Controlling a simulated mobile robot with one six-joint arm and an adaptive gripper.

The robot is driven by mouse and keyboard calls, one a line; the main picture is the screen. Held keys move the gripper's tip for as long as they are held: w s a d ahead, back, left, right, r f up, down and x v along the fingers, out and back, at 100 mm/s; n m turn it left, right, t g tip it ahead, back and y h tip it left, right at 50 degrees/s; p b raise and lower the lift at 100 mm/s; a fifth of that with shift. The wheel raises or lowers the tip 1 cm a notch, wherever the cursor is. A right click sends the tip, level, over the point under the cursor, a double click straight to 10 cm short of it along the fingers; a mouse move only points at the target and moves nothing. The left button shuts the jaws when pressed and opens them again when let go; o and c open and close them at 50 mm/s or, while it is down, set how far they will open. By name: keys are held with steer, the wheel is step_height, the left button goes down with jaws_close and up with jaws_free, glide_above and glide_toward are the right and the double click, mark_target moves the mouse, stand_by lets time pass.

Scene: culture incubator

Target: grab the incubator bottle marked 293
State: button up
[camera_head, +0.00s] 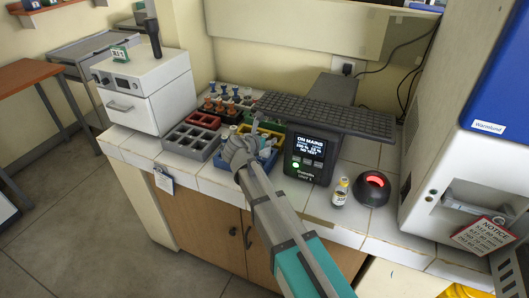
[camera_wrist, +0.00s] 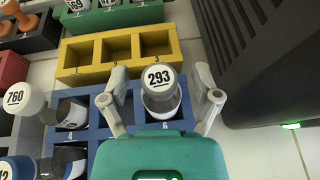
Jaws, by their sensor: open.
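The bottle marked 293 (camera_wrist: 161,92) has a white cap with black digits and a grey body. It stands in the compartment numbered 6 of a blue rack (camera_wrist: 93,130) in the wrist view. My gripper (camera_wrist: 160,78) is open, with one finger on each side of this bottle. I cannot tell whether either finger touches it. In the head view my gripper (camera_head: 240,146) is over the blue rack and hides much of it, and I cannot make out the bottle there.
A bottle marked 760 (camera_wrist: 22,98) leans left of the bottle marked 293. An empty yellow rack (camera_wrist: 120,53) and a green rack (camera_wrist: 120,18) with bottles lie beyond. A black device with a screen (camera_head: 306,155) stands close on the right, with a vial (camera_head: 340,192) past it.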

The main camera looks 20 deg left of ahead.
steer(key=shift+c, duration=0.3)
jaws_close()
stand_by(0.4)
